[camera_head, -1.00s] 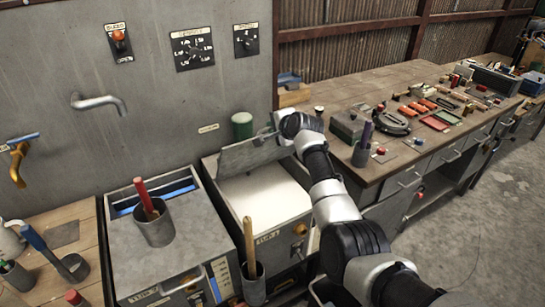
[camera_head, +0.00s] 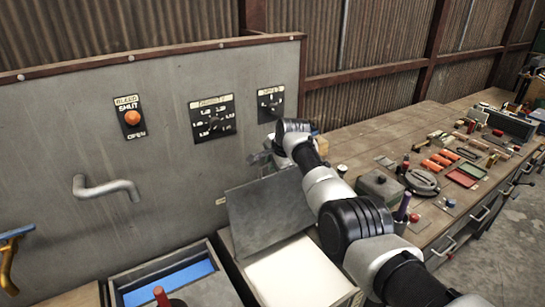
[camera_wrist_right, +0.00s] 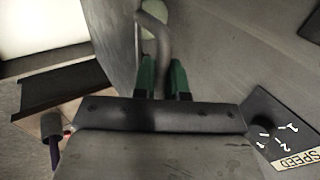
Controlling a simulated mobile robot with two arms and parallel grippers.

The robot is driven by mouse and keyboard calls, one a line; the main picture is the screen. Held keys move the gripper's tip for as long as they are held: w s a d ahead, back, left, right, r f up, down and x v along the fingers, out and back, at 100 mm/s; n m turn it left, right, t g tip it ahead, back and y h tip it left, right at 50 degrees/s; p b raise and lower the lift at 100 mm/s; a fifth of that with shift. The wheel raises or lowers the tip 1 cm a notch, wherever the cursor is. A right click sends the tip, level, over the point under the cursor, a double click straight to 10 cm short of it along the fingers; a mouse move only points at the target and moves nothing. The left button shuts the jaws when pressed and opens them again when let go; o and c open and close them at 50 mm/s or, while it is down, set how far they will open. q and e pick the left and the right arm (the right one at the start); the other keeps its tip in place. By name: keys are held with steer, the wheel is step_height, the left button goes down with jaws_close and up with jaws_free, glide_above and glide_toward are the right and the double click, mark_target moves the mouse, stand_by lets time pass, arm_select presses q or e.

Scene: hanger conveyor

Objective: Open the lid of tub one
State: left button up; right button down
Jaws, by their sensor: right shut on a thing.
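Tub one (camera_head: 236,266) is the right-hand tub, and its white inside shows below the lid. The grey metal lid (camera_head: 268,212) is tilted up steeply, its upper edge near the wall panel. My right gripper (camera_head: 266,160) is at that upper edge, partly hidden by its own wrist. In the right wrist view, the green fingertips (camera_wrist_right: 162,80) are shut on a curved grey bar (camera_wrist_right: 158,38), which looks like the lid's handle. My left gripper is in neither view.
The wall panel carries an orange knob (camera_head: 132,117), two dials and a bent pipe (camera_head: 106,188). The speed dial (camera_head: 270,103) is close behind my right gripper. A second tub (camera_head: 170,272) stands to the left. A cluttered workbench (camera_head: 360,145) is on the right.

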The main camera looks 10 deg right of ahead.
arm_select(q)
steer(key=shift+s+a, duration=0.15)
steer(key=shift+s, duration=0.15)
arm_select(e)
steer(key=shift+s+f, duration=0.2)
steer(key=shift+f, duration=0.2)
steer(key=c, duration=1.2)
jaws_free()
steer(key=shift+w, duration=0.1)
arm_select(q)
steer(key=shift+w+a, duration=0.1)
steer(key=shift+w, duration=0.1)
arm_select(e)
steer(key=shift+r, duration=0.1)
steer(key=shift+r, duration=0.1)
arm_select(q)
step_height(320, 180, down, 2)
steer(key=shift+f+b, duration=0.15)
steer(key=shift+b, duration=1)
arm_select(e)
steer(key=v, duration=1)
steer(key=shift+r, duration=0.3)
steer(key=shift+f, duration=0.1)
